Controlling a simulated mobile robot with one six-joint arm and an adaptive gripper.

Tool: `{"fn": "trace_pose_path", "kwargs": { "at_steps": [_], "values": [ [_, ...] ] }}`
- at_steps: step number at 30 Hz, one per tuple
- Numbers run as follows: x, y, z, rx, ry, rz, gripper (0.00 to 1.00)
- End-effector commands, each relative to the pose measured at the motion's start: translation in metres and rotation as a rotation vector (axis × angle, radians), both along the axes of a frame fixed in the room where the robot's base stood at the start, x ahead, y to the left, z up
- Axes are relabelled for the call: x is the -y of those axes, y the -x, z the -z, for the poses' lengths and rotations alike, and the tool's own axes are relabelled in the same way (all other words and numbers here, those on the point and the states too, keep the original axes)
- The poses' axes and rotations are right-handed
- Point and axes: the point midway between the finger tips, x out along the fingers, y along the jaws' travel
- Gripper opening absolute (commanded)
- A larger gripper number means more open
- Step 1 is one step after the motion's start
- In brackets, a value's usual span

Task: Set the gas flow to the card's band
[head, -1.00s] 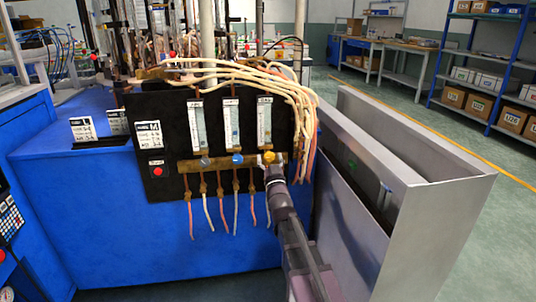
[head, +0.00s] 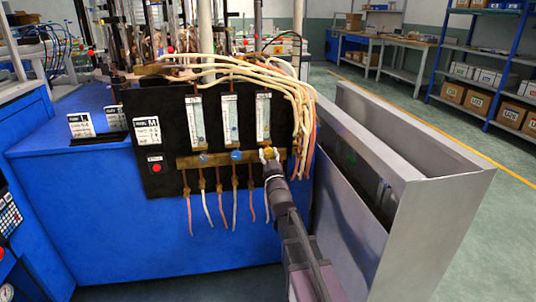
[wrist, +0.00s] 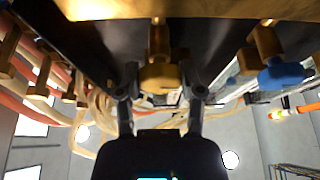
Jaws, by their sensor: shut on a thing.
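The black gas panel (head: 172,175) stands on the front of the blue cabinet, with three upright flow tubes; the right-hand tube (head: 263,118) is above the yellow knob (head: 268,153). My gripper (head: 270,156) is at this knob, shut on it. In the wrist view the yellow knob (wrist: 160,78) sits between the two fingers of my gripper (wrist: 161,95). A white card marked M (head: 147,131) is on the panel's left side; its smaller print and the float levels are too small to read.
A blue knob (head: 236,155) and a grey knob (head: 203,158) are on the same brass bar to the left. Pale hoses (head: 285,90) loop over the panel's right side. A metal bin (head: 440,225) stands close to the right of my arm. Two more cards (head: 80,125) stand farther left.

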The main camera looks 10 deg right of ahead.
Motion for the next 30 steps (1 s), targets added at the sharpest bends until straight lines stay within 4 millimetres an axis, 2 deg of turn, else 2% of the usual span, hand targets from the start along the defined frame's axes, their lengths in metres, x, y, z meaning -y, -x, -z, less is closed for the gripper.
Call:
{"fn": "trace_pose_path", "kwargs": {
  "at_steps": [21,30],
  "values": [
    [-0.0008,-0.0011,-0.0014,0.002,0.340,-0.002,0.02],
    [-0.0012,-0.0013,-0.0008,0.002,0.372,-0.003,0.02]
  ]
}}
